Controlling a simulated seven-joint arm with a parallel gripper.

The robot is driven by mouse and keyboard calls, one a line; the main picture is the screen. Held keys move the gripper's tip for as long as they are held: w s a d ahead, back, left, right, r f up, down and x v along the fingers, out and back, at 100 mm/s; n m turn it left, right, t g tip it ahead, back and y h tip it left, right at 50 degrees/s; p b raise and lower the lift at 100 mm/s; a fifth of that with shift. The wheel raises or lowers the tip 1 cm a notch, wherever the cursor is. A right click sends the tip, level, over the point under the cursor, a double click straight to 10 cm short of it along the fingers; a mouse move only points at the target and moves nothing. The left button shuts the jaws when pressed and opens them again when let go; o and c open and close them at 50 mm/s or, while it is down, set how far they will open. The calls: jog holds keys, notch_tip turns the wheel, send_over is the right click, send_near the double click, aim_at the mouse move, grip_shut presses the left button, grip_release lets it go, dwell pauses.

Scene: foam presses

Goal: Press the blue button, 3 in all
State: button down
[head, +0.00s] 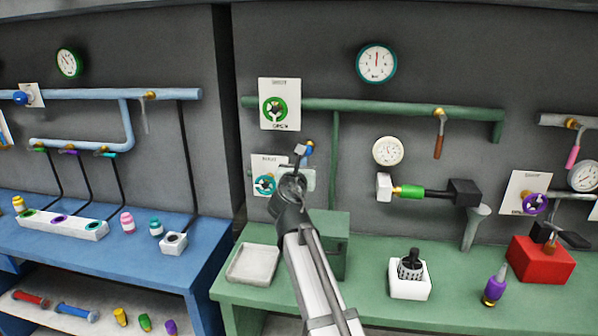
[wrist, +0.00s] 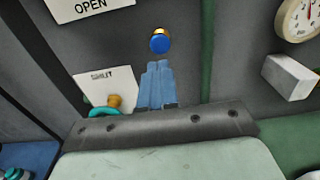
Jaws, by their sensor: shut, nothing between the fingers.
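The blue button (wrist: 159,43) with a brass collar sits on the dark grey wall in the wrist view, just above my fingertips. My gripper (wrist: 158,66) has its two blue fingers shut together with nothing between them, pointing at the wall just under the button. A small gap shows between tips and button in that picture; how far they are apart in depth I cannot tell. In the head view my gripper (head: 306,153) is up at the wall above the green bench, and a brass bit shows at its tips. The button itself is mostly hidden there.
A SHUT plate with a teal valve (head: 265,184) is left of my gripper, and a green valve (head: 275,109) is above it. A green pipe (head: 370,106) runs above. A white block with a green-collared rod (head: 408,191) is at right. A grey tray (head: 254,264) lies below.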

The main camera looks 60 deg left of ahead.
jog(key=x, duration=0.7)
jog(key=shift+x, duration=1.25)
jog(key=shift+w+a+r, duration=0.25)
jog(key=shift+r, duration=0.1)
send_near(308, 146)
jog(key=f+v, duration=0.1)
jog(key=v, duration=0.5)
jog(key=shift+a, duration=0.1)
dwell(0.5)
